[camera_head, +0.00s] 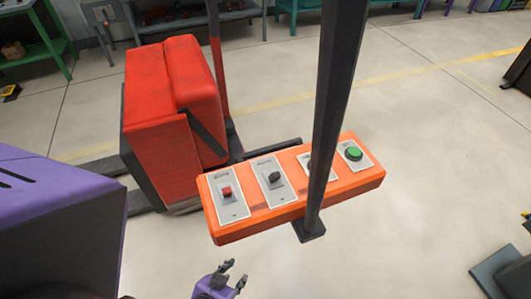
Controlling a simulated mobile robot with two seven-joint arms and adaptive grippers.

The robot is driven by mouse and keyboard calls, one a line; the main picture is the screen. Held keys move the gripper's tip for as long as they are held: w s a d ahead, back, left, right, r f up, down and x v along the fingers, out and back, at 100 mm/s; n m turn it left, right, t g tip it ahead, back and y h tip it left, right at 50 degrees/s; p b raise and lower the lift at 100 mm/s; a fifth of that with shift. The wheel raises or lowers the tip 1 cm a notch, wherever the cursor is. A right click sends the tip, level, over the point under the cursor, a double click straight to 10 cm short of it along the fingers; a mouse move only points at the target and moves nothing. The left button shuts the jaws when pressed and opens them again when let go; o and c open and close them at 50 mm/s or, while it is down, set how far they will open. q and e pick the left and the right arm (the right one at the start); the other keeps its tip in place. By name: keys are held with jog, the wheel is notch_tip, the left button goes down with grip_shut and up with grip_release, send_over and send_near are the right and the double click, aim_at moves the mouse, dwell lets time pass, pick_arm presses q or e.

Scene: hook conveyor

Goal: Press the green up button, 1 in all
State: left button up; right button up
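The green button (353,153) is a round knob on a pale plate at the right end of an orange control box (258,224). The dark post rises in front of the box, left of the green button, and leaves the button uncovered. My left gripper (237,272) is at the bottom edge, below and left of the box and apart from it. Its two dark fingers are spread with nothing visible between them. My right gripper is not in view.
The box also carries a red button (226,191), a black switch (274,177) and a control partly hidden by the dark post (337,75). A red machine (160,125) stands behind, at the left.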

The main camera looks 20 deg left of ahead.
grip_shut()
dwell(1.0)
